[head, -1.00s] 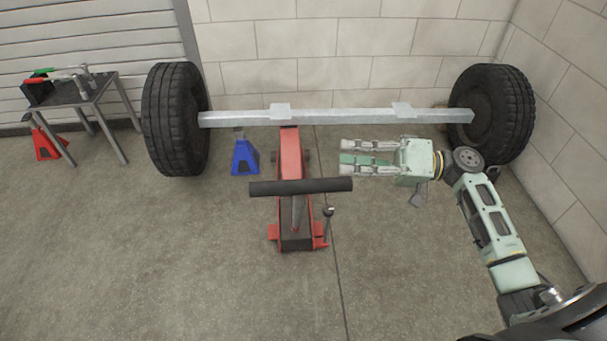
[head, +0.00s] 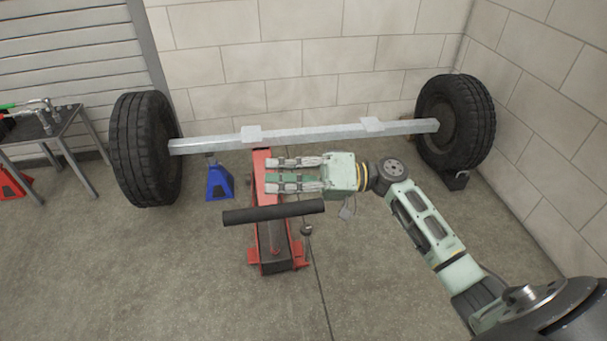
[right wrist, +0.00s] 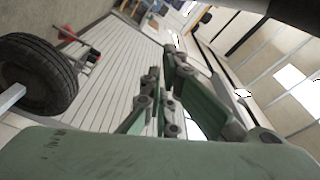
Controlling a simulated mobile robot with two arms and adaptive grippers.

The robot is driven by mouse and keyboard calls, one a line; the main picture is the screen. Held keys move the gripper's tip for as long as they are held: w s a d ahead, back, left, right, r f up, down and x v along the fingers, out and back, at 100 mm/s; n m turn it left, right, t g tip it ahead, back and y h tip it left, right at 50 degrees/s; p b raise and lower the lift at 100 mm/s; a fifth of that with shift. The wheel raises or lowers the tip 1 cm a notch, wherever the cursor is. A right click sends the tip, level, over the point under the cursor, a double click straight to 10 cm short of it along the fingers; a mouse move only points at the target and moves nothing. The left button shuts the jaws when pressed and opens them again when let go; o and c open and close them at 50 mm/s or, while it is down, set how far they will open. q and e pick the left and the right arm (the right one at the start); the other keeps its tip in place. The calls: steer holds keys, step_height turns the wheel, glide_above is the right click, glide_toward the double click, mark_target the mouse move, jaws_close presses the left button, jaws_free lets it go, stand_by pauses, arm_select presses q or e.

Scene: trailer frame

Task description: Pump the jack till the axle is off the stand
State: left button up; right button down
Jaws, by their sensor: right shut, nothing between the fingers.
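The red floor jack (head: 270,235) stands on the floor with its front end under the grey axle (head: 300,135). Its black handle bar (head: 273,212) lies crosswise above the jack body. A blue stand (head: 219,182) is under the axle's left part, close to the left wheel (head: 146,150); I cannot tell whether they touch. The right wheel (head: 456,122) is at the axle's other end. My right gripper (head: 272,174) is shut and empty, pointing left, above the jack arm and beyond the handle bar. The right wrist view shows its fingers (right wrist: 160,90) and a wheel (right wrist: 36,75). My left gripper is not in view.
A block wall (head: 310,60) stands behind the axle, with another wall (head: 550,130) on the right. A small metal table (head: 45,128) with tools is at the left, and a red stand (head: 12,180) is beside it. The floor in front is clear.

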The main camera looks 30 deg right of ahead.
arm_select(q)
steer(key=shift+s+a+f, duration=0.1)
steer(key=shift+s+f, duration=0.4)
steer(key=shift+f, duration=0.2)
arm_select(e)
steer(key=s, duration=0.1)
steer(key=s+f, duration=0.2)
steer(key=shift+s+a, duration=0.2)
steer(key=shift+a, duration=0.1)
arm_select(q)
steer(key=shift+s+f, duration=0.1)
